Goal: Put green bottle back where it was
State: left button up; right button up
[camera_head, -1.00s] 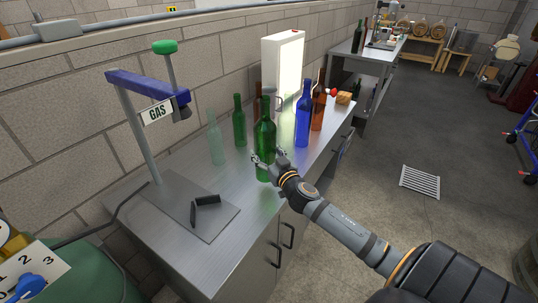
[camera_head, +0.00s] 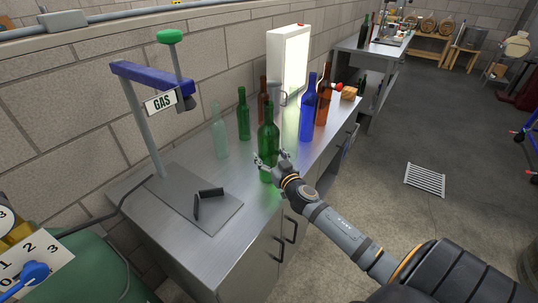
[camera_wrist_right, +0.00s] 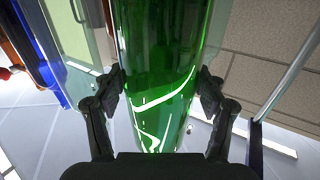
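A dark green bottle (camera_head: 268,138) stands upright near the front edge of the steel counter in the head view. My right gripper (camera_head: 271,163) is around its lower body. In the right wrist view the green bottle (camera_wrist_right: 160,80) fills the space between the fingers (camera_wrist_right: 160,92), with a pad against each side. I cannot tell whether its base touches the counter. A second, smaller-looking green bottle (camera_head: 243,115) stands further back, beside a pale clear-green bottle (camera_head: 220,135). My left gripper is not in view.
A GAS stand (camera_head: 143,120) with a base plate (camera_head: 225,212) is at left. Counter between plate and bottles is clear.

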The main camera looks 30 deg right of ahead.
jog(key=shift+o, duration=0.9)
jog(key=shift+r, duration=0.1)
jog(key=shift+s, duration=0.3)
jog(key=s, duration=0.1)
jog(key=s+b, duration=0.1)
jog(key=s, duration=0.1)
jog(key=s+a+b, duration=0.1)
jog(key=s, duration=0.1)
jog(key=shift+s+f, duration=0.2)
jog(key=shift+s, duration=0.05)
jog(key=p, duration=0.2)
send_near(273, 161)
jog(key=shift+w+d+r, duration=0.1)
jog(key=shift+w+r, duration=0.15)
jog(key=shift+w, duration=0.35)
